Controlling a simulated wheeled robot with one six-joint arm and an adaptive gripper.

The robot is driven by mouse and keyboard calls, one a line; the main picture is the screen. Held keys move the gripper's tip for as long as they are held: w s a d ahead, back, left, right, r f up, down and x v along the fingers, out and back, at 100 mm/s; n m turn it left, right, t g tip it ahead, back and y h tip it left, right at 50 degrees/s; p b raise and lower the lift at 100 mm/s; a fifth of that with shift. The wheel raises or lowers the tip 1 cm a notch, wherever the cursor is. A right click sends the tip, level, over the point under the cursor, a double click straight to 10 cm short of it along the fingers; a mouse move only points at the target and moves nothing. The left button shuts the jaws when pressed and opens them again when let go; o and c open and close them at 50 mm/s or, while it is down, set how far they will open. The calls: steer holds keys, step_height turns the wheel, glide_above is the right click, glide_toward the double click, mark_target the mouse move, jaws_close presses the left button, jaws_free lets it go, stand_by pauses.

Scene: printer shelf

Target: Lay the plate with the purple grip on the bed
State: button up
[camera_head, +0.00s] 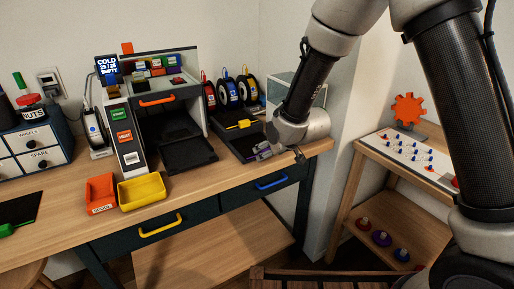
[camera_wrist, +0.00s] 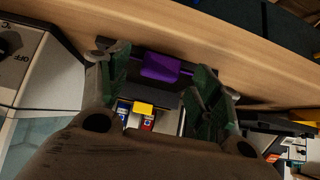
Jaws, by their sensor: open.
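The purple grip (camera_wrist: 163,68) shows in the wrist view at the edge of a dark plate (camera_wrist: 160,92). It lies between the fingers of my open gripper (camera_wrist: 161,66), with a gap on each side. In the head view my gripper (camera_head: 277,151) is at the plate rack (camera_head: 238,146) right of the printer and partly hides it. A yellow grip (camera_head: 243,124) shows on a plate there; a yellow grip also shows in the wrist view (camera_wrist: 144,108). The printer (camera_head: 134,139) is open in front, with a flat black bed (camera_head: 188,153) low at its opening.
Red (camera_head: 101,194) and yellow (camera_head: 141,191) bins stand on the bench before the printer. Several filament spools (camera_head: 228,92) stand behind the rack. A dark plate with a green grip (camera_head: 12,228) lies front left. A side shelf (camera_head: 405,158) stands to the right.

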steer(key=shift+w+a+f, duration=0.3)
steer(key=shift+w+f, duration=0.15)
steer(key=shift+f, duration=0.05)
steer(key=c, duration=1.1)
steer(key=shift+c, duration=0.2)
steer(key=shift+r, duration=0.15)
